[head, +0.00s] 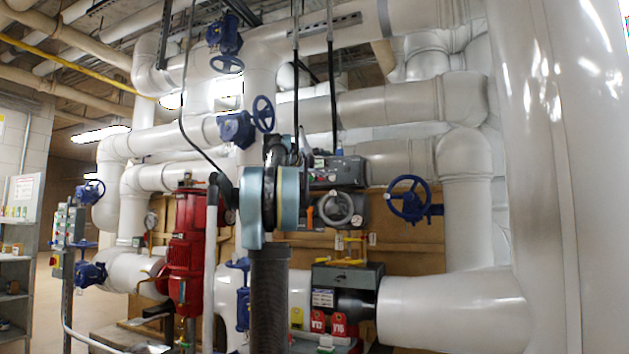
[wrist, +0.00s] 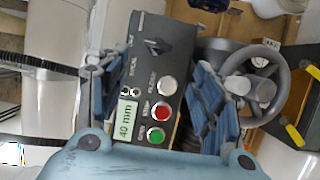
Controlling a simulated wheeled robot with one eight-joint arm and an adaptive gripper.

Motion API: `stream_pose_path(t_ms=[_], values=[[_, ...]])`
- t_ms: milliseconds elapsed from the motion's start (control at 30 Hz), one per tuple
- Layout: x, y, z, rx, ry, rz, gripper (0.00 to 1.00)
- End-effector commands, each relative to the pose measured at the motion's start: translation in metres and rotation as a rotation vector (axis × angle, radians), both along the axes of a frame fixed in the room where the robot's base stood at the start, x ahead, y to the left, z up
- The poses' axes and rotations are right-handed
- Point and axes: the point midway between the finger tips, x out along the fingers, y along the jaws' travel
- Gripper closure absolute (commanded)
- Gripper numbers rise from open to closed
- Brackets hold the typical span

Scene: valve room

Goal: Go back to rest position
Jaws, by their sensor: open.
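My gripper (wrist: 155,75) is open in the wrist view, with a blue ribbed finger on each side and nothing held between them. A dark grey control panel (wrist: 178,48) shows beyond and between the fingers. It has a black selector knob, a white, a red and a green button, and a green display reading "40 mm". A grey handwheel (wrist: 280,80) is to the right, partly covered by the right finger. In the head view my arm rises in the middle and hides most of the gripper. The actuator (head: 345,172) and its grey handwheel (head: 341,209) are just right of the arm.
Large white pipes (head: 455,305) fill the right and back. Blue handwheels (head: 408,198) stick out on several valves.

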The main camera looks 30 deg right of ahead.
Motion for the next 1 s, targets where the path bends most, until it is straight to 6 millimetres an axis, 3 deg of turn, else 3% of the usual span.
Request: stream_pose_path(t_ms=[233, 367, 567, 1000], values=[[-0.001, 0.001, -0.002, 0.006, -0.002, 0.0, 0.4], [-0.011, 0.011, -0.022, 0.055, -0.019, -0.003, 0.4], [-0.047, 0.049, -0.1, 0.233, -0.065, -0.014, 0.4], [-0.145, 0.16, -0.316, 0.688, -0.105, -0.043, 0.4]])
